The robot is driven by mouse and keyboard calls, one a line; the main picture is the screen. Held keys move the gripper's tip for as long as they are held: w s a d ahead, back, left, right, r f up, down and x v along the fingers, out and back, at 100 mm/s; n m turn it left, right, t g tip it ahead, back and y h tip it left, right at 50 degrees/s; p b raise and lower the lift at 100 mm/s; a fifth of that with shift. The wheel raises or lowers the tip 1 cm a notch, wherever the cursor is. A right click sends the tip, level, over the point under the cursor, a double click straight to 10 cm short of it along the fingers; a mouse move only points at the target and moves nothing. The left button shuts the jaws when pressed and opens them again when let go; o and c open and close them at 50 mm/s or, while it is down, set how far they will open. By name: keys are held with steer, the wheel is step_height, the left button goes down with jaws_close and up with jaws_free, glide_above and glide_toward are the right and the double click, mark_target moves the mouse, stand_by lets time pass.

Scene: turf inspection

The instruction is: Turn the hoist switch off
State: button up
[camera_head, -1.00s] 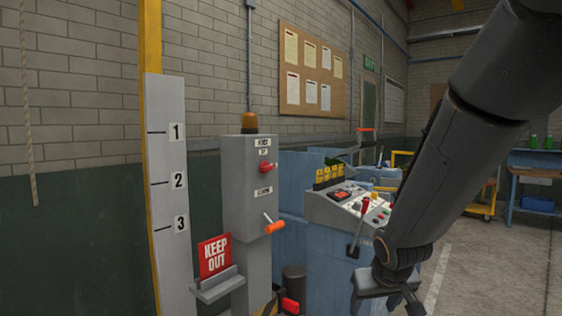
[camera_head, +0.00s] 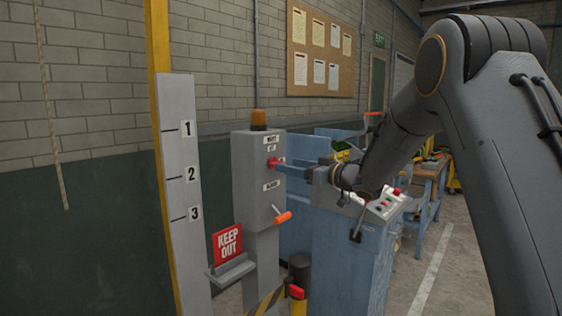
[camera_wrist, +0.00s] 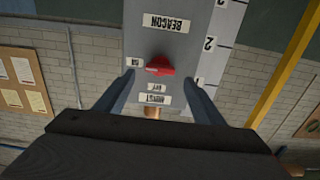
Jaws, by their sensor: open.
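The hoist switch (camera_head: 272,162) is a red knob on the front of a grey post box (camera_head: 255,190). In the wrist view, which is upside down, the red knob (camera_wrist: 159,66) lies roughly level, with the ON label (camera_wrist: 136,62) beside its left end. The OFF label (camera_wrist: 153,87) and HOIST label (camera_wrist: 153,100) lie below it in that picture. My gripper (camera_head: 285,168) is open at the knob, with one finger on each side in the wrist view (camera_wrist: 160,78). I see gaps between the fingers and the knob.
An orange-handled lever (camera_head: 283,217) sticks out below the BEACON label (camera_head: 272,184). An amber lamp (camera_head: 258,118) tops the box. A KEEP OUT sign (camera_head: 228,243) stands on a ledge at the left. A blue console (camera_head: 335,250) stands at the right, under my arm.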

steer(key=p+x, duration=0.1)
steer(key=x, duration=0.3)
steer(key=shift+w+a, duration=0.3)
steer(key=c, duration=1)
steer(key=shift+c, duration=0.2)
